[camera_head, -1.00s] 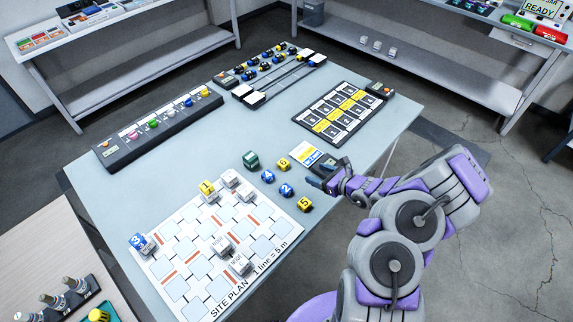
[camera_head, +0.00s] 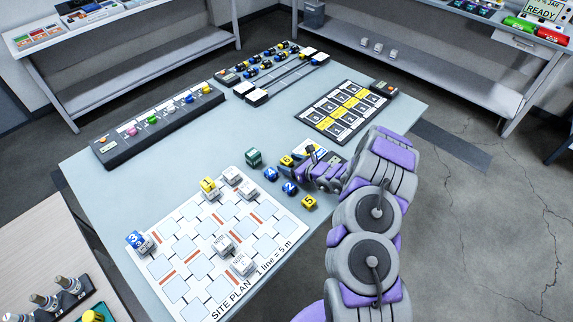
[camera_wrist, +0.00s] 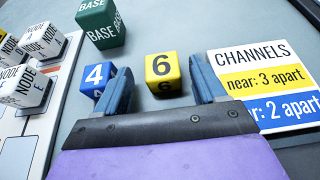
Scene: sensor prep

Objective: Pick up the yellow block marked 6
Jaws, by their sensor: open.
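The yellow block marked 6 (camera_wrist: 162,68) stands on the table just ahead of my gripper in the wrist view, between the lines of the two fingers. In the head view the same yellow block (camera_head: 287,160) shows partly beside my gripper (camera_head: 302,168). My gripper is open and empty in the wrist view (camera_wrist: 160,88), with one dark blue finger on each side. The left finger covers part of the blue block marked 4 (camera_wrist: 97,78). I cannot tell the exact gap between the fingertips and the yellow block.
A green BASE block (camera_wrist: 101,22) stands behind and left. A CHANNELS card (camera_wrist: 262,85) lies close at the right finger. Blue block 2 (camera_head: 290,188) and yellow block 5 (camera_head: 309,202) stand nearby. White NODE blocks (camera_head: 223,243) stand on the site plan (camera_head: 195,290).

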